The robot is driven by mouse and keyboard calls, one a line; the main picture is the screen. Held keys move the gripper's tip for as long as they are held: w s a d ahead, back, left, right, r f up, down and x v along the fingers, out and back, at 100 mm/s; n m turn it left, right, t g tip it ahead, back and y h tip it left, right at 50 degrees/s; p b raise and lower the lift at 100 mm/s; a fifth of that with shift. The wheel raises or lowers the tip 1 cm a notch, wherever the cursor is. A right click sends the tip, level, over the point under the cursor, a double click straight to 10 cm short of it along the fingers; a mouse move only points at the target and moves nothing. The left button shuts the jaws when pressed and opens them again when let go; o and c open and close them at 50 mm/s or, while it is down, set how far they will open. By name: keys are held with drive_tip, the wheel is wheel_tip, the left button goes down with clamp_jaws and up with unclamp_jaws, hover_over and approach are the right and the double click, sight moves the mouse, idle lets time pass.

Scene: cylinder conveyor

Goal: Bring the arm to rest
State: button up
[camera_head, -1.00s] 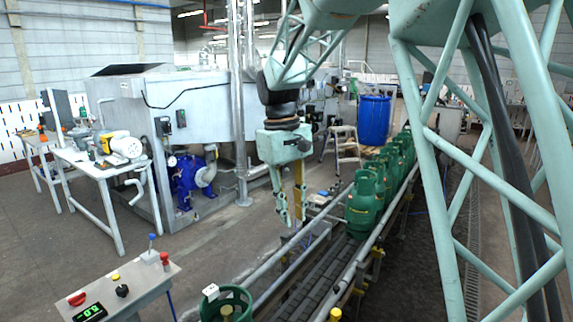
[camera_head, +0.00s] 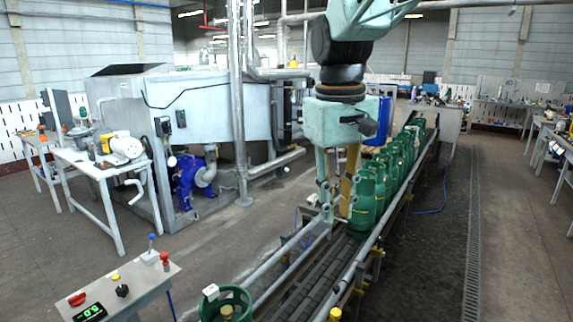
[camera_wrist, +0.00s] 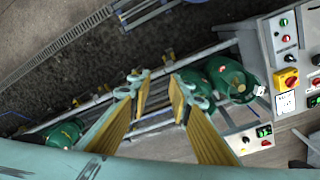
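My gripper (camera_head: 331,206) hangs from the arm with its fingers pointing down, above the left side of the conveyor (camera_head: 318,268) and beside the nearest cylinder of the row. In the wrist view the two yellow-padded fingers of my gripper (camera_wrist: 155,90) stand apart with nothing between them. Green gas cylinders (camera_head: 366,205) stand upright in a row along the conveyor. Another green cylinder (camera_head: 226,304) is at the near end by the control panel. In the wrist view, one green cylinder (camera_wrist: 228,80) is right of the fingers and another (camera_wrist: 62,133) is at lower left.
A control panel (camera_head: 120,290) with buttons and a green display stands at the near left. A white table (camera_head: 100,165) with tools and a large grey machine (camera_head: 205,105) stand at left. A blue barrel (camera_head: 384,122) is behind the arm. The floor right of the conveyor is clear.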

drive_tip(key=s+d+m+t, duration=0.1)
drive_tip(key=s+d, duration=0.4)
drive_tip(key=s, duration=1.1)
drive_tip(key=s+d+f+m+t, duration=0.1)
drive_tip(key=s+d, duration=0.4)
drive_tip(key=s, duration=1)
drive_tip(key=shift+s+m+t+y, duration=0.35)
drive_tip(key=shift+m+t, duration=0.25)
drive_tip(key=shift+m, duration=0.6)
idle(0.5)
